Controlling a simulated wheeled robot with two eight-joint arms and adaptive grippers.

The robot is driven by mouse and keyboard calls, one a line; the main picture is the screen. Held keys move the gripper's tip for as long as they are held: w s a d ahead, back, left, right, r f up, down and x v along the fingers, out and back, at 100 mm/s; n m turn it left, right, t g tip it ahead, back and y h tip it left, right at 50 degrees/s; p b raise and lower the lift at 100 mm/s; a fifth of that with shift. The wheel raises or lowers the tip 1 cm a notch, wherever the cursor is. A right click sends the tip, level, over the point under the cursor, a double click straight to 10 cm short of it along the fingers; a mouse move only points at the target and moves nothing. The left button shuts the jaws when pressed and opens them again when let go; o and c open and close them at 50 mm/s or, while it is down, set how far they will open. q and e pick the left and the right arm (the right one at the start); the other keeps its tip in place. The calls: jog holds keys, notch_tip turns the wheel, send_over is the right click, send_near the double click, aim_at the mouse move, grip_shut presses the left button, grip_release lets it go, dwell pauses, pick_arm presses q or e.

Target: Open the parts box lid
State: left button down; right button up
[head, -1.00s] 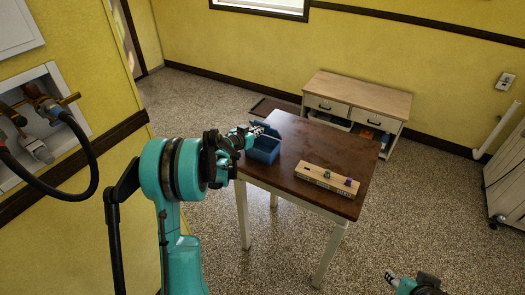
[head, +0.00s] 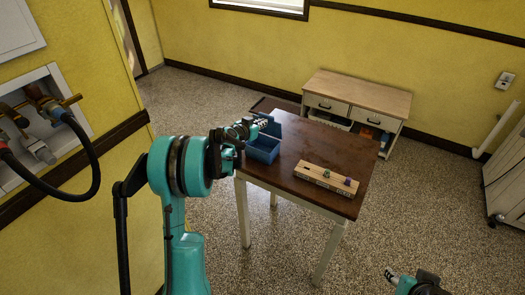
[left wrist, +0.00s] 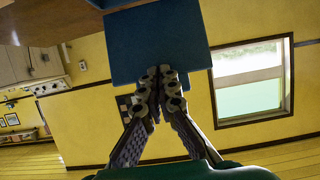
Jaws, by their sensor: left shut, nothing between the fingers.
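The blue parts box (head: 263,151) sits at the left end of the brown table. Its lid (head: 274,128) stands raised at the back of the box, and the open top shows. My left gripper (head: 264,121) is shut and empty, its tips at the lid's upper left. In the left wrist view the lid (left wrist: 155,40) is a broad blue panel, with the closed fingertips (left wrist: 158,72) at its lower edge; whether they touch cannot be told. My right gripper (head: 389,274) is at the bottom right, far from the box; its finger opening is unclear.
A wooden block with small knobs (head: 326,180) lies on the right part of the table (head: 320,150). A cabinet with drawers (head: 357,96) stands behind. Pipes and a hose (head: 75,145) are at the left wall. The front middle of the tabletop is clear.

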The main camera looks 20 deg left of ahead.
aim_at(266, 117)
pick_arm(q)
jog(key=shift+w+d+r, duration=0.1)
jog(key=shift+w, duration=0.95)
jog(key=shift+w+d+r, duration=0.1)
jog(key=shift+w, duration=0.95)
jog(key=shift+s, duration=0.1)
jog(key=shift+p+v, duration=0.35)
jog(key=shift+v, duration=2.2)
jog(key=s+r+p, duration=0.3)
jog(key=s+r, duration=0.2)
jog(key=s, duration=0.2)
jog(key=shift+s+a+r, duration=0.2)
jog(key=shift+a+r, duration=0.15)
jog(key=shift+r, duration=0.05)
